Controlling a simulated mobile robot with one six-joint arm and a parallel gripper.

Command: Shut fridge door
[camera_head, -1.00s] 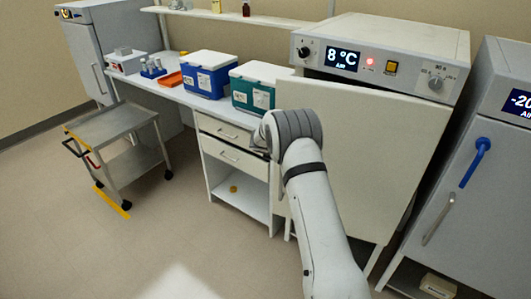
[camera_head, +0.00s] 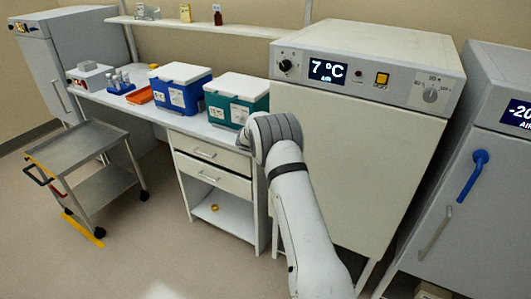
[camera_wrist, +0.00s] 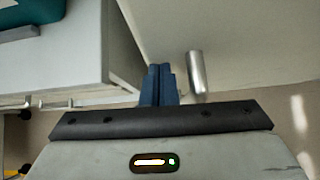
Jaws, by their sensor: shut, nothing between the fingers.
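The fridge (camera_head: 375,42) stands right of the bench, its panel reading 7 °C. Its cream door (camera_head: 365,150) looks flush with the body under the panel; the left edge is partly hidden by my arm. In the wrist view the pale door face (camera_wrist: 250,35) fills the upper right, with a silver bar handle (camera_wrist: 197,73) on it. My gripper (camera_wrist: 159,85) is shut and empty, its blue fingers just left of the handle, apart from it in the picture. Whether the fingers touch the door I cannot tell. In the head view my wrist hides the fingers.
A drawer unit (camera_head: 207,167) and the bench with blue (camera_head: 180,88) and teal (camera_head: 236,98) cool boxes stand left of the door. A freezer (camera_head: 470,170) with a blue handle is close on the right. A steel cart (camera_head: 75,150) stands at left; floor between is clear.

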